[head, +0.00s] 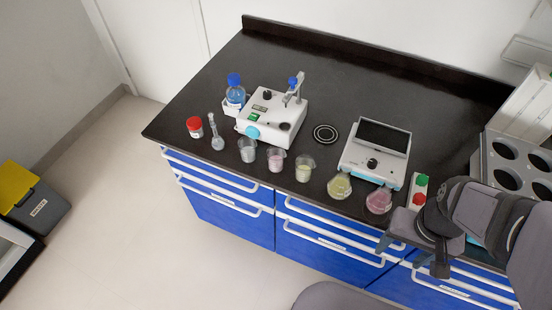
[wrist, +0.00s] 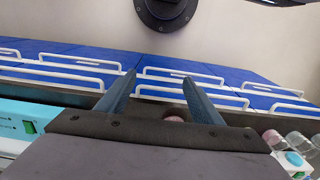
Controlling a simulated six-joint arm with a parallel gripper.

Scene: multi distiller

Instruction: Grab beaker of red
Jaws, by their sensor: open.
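A small clear beaker with pale pink-red liquid (head: 276,161) stands on the black bench near its front edge, between two other beakers. A round-bottomed flask with pink liquid (head: 379,201) stands farther right, beside my arm. My gripper (head: 412,258) is at the right, past the bench's front edge, well to the right of the beaker. Its two fingers are apart and empty in the wrist view (wrist: 160,98). A small part of a pink object (wrist: 173,118) shows between them there, mostly hidden by the gripper body; I cannot tell which vessel it is.
A beaker of greyish liquid (head: 247,150) and one of yellowish liquid (head: 305,169) flank the pink-red one. A yellow flask (head: 340,186) stands by the white balance-like device (head: 376,150). A white instrument (head: 272,117) stands behind the beakers. The back of the bench is clear.

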